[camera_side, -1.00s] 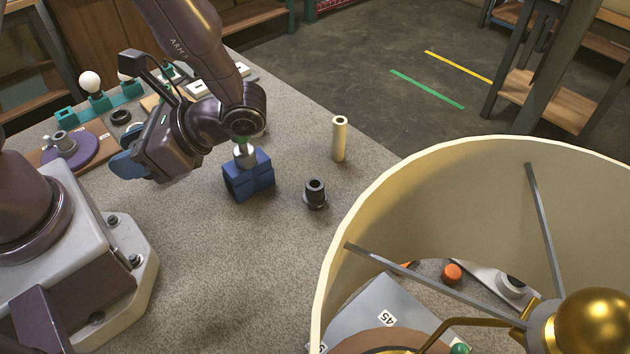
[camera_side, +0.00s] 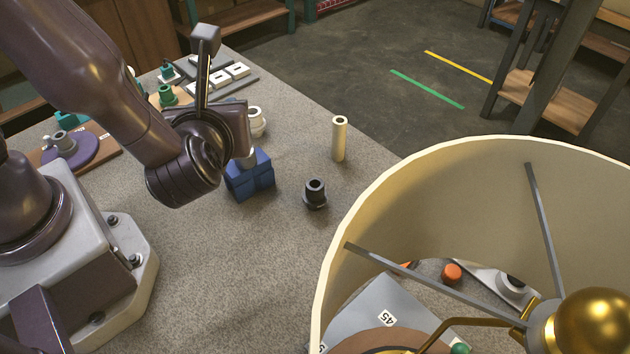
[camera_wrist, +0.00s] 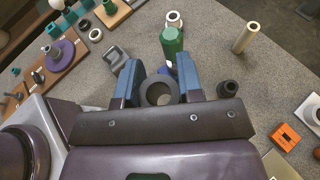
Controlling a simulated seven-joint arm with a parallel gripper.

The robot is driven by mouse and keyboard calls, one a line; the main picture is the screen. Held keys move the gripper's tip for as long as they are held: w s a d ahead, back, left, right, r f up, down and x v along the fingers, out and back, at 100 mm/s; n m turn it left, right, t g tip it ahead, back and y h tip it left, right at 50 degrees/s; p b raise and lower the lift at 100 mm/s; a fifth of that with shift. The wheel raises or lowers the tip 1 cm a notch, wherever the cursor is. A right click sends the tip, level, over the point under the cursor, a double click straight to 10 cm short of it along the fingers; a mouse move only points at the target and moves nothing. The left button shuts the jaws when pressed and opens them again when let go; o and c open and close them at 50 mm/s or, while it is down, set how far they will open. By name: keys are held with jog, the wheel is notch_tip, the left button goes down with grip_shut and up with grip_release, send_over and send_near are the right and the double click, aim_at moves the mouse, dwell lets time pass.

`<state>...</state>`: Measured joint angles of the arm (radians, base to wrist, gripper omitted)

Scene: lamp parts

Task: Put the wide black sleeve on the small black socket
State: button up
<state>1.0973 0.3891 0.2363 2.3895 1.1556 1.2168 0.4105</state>
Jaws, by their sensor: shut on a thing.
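My gripper (camera_wrist: 158,72) shows two blue fingers in the wrist view, shut on the wide black sleeve (camera_wrist: 160,92), a dark ring with a round opening facing the camera.
A cream tube (camera_side: 339,138) stands behind the socket. A green cylinder (camera_wrist: 172,42) stands just beyond my fingers. A large lampshade (camera_side: 420,190) fills the right foreground. The table in front of the socket is clear.

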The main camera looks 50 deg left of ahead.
jog(key=shift+w+f, duration=0.1)
jog(key=shift+f, duration=0.65)
jog(key=w+d+f, duration=0.3)
jog(key=w+f, duration=0.1)
jog(key=w, duration=0.4)
send_over(315, 195)
jog(key=w+a, duration=0.2)
jog(key=a, duration=0.1)
jog(key=shift+d+f, duration=0.15)
jog(key=shift+f, duration=2.15)
jog(key=shift+d+f, duration=0.1)
jog(key=shift+f, duration=2.15)
jog(key=shift+f, duration=0.1)
jog(key=shift+f, duration=0.25)
jog(key=o, duration=0.9)
